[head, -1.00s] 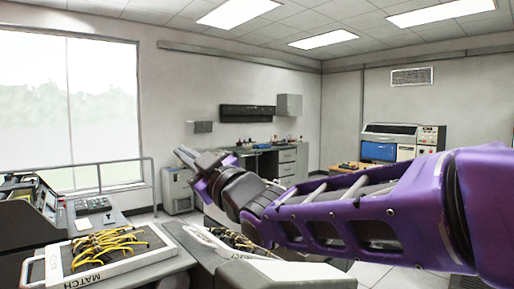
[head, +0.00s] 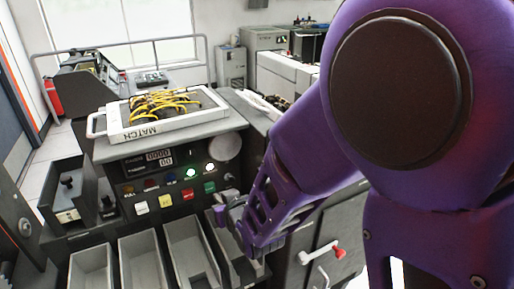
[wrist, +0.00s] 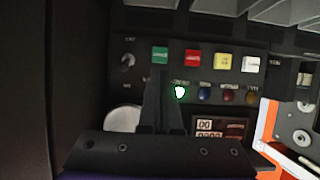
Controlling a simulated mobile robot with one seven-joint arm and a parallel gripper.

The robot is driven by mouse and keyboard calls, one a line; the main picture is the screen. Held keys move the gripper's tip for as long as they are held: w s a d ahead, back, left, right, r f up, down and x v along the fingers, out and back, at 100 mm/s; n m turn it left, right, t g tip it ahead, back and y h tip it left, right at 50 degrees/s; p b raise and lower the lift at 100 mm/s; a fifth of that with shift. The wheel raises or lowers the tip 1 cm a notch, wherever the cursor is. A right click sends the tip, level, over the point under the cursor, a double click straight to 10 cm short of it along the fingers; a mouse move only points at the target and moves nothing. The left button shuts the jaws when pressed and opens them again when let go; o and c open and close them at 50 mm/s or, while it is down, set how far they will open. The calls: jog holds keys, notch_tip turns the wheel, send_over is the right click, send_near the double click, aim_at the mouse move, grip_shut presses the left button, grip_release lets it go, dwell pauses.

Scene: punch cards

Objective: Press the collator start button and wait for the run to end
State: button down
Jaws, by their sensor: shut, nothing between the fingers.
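The collator panel (head: 130,178) faces me below a machine top. Its button row has a white, a yellow, a red and a green button (head: 210,187); their labels are too small to read. In the wrist view the row appears upside down, with the green button (wrist: 159,54) at the left. My gripper (head: 220,207) is shut and empty, close to the panel just below the green button in the head view. In the wrist view its dark fingers (wrist: 160,84) point toward the green button; contact cannot be told. A green lamp (head: 190,173) is lit. The counter display (head: 158,158) shows zeros.
Several grey card bins (head: 140,262) stand below the panel. A white tray (head: 128,133) marked MATCH, with yellow wires, lies on top. A cabinet with a red-knobbed crank (head: 338,252) is at the right. My arm covers much of the right side.

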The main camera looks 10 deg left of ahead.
aim_at(210, 189)
jog(key=x, duration=0.5)
jog(key=shift+w+f, duration=0.15)
jog(key=shift+f, duration=0.05)
jog(key=shift+x, duration=0.95)
